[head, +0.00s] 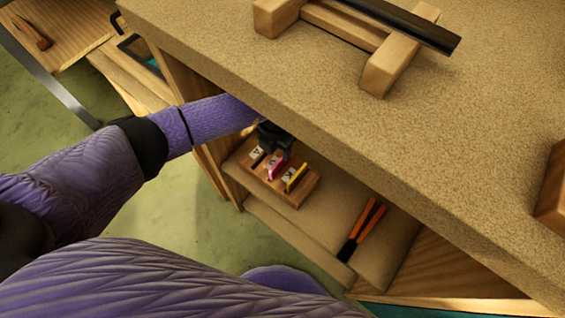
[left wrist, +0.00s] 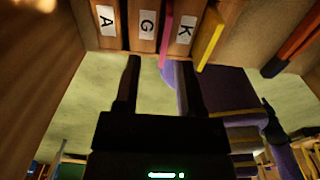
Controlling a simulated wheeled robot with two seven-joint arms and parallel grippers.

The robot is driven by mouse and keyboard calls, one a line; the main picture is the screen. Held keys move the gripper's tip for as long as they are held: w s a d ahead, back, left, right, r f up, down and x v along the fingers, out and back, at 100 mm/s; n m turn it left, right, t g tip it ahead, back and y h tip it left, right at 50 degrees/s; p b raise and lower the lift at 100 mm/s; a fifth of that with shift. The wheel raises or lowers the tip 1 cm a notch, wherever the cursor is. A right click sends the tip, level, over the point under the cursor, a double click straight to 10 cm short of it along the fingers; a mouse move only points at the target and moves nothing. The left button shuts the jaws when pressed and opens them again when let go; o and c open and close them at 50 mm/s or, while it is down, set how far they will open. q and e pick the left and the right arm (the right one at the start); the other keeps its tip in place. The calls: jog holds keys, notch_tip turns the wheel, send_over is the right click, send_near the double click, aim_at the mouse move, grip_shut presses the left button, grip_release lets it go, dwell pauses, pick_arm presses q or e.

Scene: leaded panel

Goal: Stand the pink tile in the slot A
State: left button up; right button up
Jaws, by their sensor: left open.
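The pink tile (head: 275,168) stands in the wooden rack (head: 303,193) on a shelf under the worktop. In the left wrist view the pink tile (left wrist: 166,32) stands upright between the labels G (left wrist: 147,24) and K (left wrist: 185,29). The slot A label (left wrist: 106,20) is at the left, with a dark, empty-looking gap beside it. My left gripper (left wrist: 158,62) is open and empty at the rack. The tile's near end shows between its fingers, closer to the right one; I cannot tell whether they touch. My right gripper is not in view.
A yellow tile (left wrist: 208,40) stands beside K. Orange-handled pliers (head: 362,230) lie on the shelf right of the rack. The worktop edge (head: 400,202) overhangs my left arm. A wooden stand with a dark bar (head: 415,25) is on top.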

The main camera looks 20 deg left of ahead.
aim_at(280, 160)
pick_arm(q)
jog(key=f+b, duration=0.1)
jog(key=f, duration=0.1)
jog(key=f+b, duration=0.1)
jog(key=f, duration=0.1)
jog(key=f+b, duration=0.1)
jog(key=f, duration=0.1)
jog(key=shift+s+d, duration=0.1)
jog(key=shift+d, duration=0.15)
jog(key=shift+r, duration=0.3)
jog(key=shift+c, duration=0.3)
grip_shut()
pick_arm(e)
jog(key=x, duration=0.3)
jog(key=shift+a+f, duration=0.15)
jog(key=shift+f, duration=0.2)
